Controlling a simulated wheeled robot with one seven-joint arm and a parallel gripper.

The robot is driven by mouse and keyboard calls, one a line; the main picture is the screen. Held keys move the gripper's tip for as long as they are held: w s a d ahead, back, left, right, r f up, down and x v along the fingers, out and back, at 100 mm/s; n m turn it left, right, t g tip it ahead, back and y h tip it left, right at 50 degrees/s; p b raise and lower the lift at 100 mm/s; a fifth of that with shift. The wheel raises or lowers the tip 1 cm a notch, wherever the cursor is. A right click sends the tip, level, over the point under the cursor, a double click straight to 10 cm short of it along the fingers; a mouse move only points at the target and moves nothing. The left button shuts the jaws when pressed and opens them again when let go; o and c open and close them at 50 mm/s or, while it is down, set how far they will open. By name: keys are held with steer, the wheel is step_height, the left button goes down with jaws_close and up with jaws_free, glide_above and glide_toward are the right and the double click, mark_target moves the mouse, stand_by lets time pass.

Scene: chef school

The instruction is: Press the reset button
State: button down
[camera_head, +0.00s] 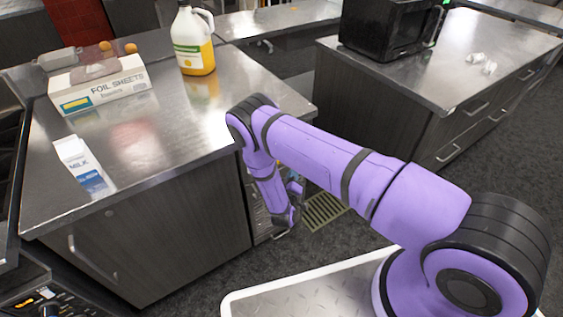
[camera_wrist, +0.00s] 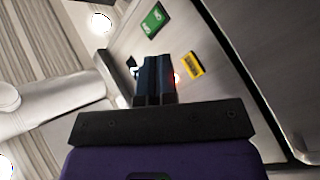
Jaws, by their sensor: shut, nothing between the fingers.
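My gripper (camera_wrist: 154,62) shows in the wrist view with its dark fingers together and nothing between them. The fingers point at a grey metal panel (camera_wrist: 220,100). A small red glow (camera_wrist: 177,78) shows just right of the fingers, partly hidden by them. I cannot tell whether it is the reset button or a light. A yellow label (camera_wrist: 195,65) and a green label (camera_wrist: 153,19) are on the panel near the fingertips. I cannot tell if the fingers touch the panel. In the head view, my arm reaches down beside the left counter's end, and the panel is mostly hidden.
A white cylindrical part (camera_wrist: 50,108) lies left of the fingers. A steel counter (camera_head: 200,120) holds a milk carton (camera_head: 80,163), a foil box (camera_head: 100,88) and a yellow jug (camera_head: 193,45). A second counter (camera_head: 470,85) with a black microwave (camera_head: 390,25) stands right. Dark floor lies between.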

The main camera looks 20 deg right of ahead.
steer(key=shift+w+a, duration=0.2)
steer(key=shift+w, duration=0.45)
steer(key=shift+w+a, duration=0.25)
steer(key=shift+w, duration=0.35)
steer(key=shift+w+a, duration=0.2)
steer(key=shift+w, duration=0.45)
steer(key=shift+w, duration=0.25)
stand_by(0.5)
steer(key=shift+w+a, duration=0.1)
steer(key=shift+w, duration=0.05)
steer(key=shift+w+a, duration=0.15)
steer(key=shift+w, duration=0.25)
stand_by(0.8)
steer(key=shift+s, duration=0.1)
stand_by(0.3)
steer(key=shift+s+d, duration=0.25)
steer(key=shift+s, duration=0.45)
steer(key=shift+s+d, duration=0.25)
steer(key=shift+s, duration=0.55)
steer(key=shift+s+d, duration=0.3)
steer(key=shift+s, duration=0.5)
steer(key=shift+s+d, duration=0.25)
steer(key=shift+s, duration=0.55)
